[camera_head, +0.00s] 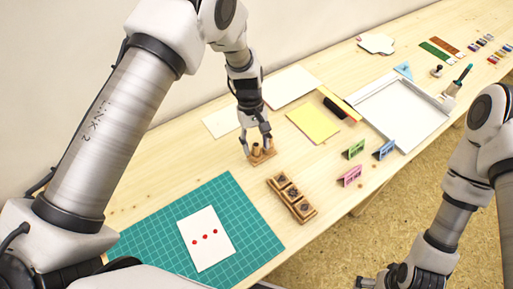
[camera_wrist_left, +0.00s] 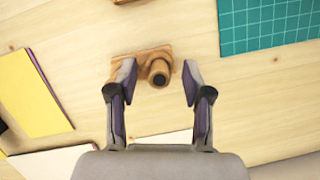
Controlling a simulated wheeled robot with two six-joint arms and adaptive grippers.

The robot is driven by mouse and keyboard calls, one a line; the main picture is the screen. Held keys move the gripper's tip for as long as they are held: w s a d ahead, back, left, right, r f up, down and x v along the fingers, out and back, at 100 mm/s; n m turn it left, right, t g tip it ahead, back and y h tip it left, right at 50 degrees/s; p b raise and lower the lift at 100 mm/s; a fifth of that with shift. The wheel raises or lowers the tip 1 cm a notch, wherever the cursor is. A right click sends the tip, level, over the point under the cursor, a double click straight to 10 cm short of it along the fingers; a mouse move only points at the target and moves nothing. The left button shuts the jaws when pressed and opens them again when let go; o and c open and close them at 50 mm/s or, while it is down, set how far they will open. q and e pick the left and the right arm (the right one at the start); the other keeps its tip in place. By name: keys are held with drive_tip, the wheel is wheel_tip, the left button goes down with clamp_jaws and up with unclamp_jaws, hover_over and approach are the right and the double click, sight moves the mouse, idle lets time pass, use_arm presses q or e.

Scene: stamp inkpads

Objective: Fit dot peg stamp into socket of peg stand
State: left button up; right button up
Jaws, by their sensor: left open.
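The wooden peg stand (camera_head: 264,157) is on the table under my left gripper (camera_head: 257,145); it shows in the left wrist view (camera_wrist_left: 130,58) as a small brown block. The dot peg stamp (camera_head: 256,148), a wooden cylinder with a dark round end, stands at the stand and shows nearly end-on in the wrist view (camera_wrist_left: 158,73). My left gripper (camera_wrist_left: 159,70) is open, one finger on each side of the stamp, with gaps on both sides. How deep the stamp sits in the socket is hidden. My right gripper (camera_head: 380,281) is partly cut off at the bottom edge.

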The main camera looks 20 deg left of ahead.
use_arm(q)
drive_tip(key=v, duration=0.9)
drive_tip(key=shift+r, duration=0.35)
